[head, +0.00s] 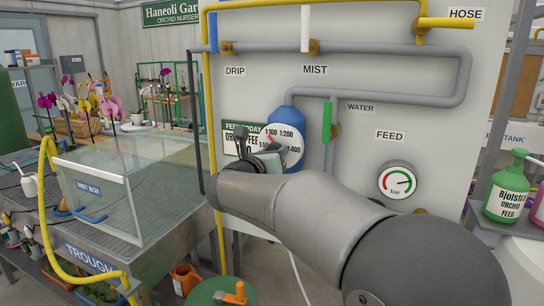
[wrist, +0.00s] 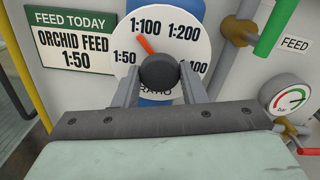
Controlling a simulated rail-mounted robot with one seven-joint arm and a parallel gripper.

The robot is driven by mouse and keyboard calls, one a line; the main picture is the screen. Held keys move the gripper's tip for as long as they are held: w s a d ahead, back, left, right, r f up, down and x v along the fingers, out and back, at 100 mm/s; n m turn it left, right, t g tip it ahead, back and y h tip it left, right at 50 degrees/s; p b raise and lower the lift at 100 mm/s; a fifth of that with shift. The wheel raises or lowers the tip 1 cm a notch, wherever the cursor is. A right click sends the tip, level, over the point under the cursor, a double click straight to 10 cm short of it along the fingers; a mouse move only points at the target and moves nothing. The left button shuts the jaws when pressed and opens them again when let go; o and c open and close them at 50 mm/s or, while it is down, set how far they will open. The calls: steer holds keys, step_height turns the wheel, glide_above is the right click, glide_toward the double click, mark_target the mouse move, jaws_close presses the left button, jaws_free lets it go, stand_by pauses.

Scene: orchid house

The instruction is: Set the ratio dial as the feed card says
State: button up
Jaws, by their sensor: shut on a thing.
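The feed card (wrist: 72,44) reads "FEED TODAY, ORCHID FEED 1:50". Right of it is the white ratio dial (wrist: 182,50), with marks 1:50, 1:100, 1:200 and a partly hidden one at right. My gripper (wrist: 160,88) is shut on the dial's dark round knob (wrist: 159,70). The orange pointer (wrist: 146,45) points up and left, its tip just below the 1:100 mark, on the side towards 1:50. In the head view my gripper (head: 256,148) covers part of the dial (head: 290,152) and of the card (head: 230,137).
A blue container (head: 287,118) is behind the dial. A green-handled valve (head: 327,122), grey pipes (head: 380,49) and a pressure gauge (head: 398,181) lie to the right. A yellow pipe (head: 207,100) runs down at left, beside the glass mist box (head: 131,205).

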steer(key=shift+n+p, duration=0.6)
steer(key=shift+n, duration=4)
steer(key=o, duration=1)
steer(key=b+v, duration=0.2)
steer(key=v, duration=1.5)
steer(key=shift+s+r, duration=0.1)
steer(key=shift+s, duration=0.15)
steer(key=shift+w+n, duration=0.1)
steer(key=shift+n, duration=0.2)
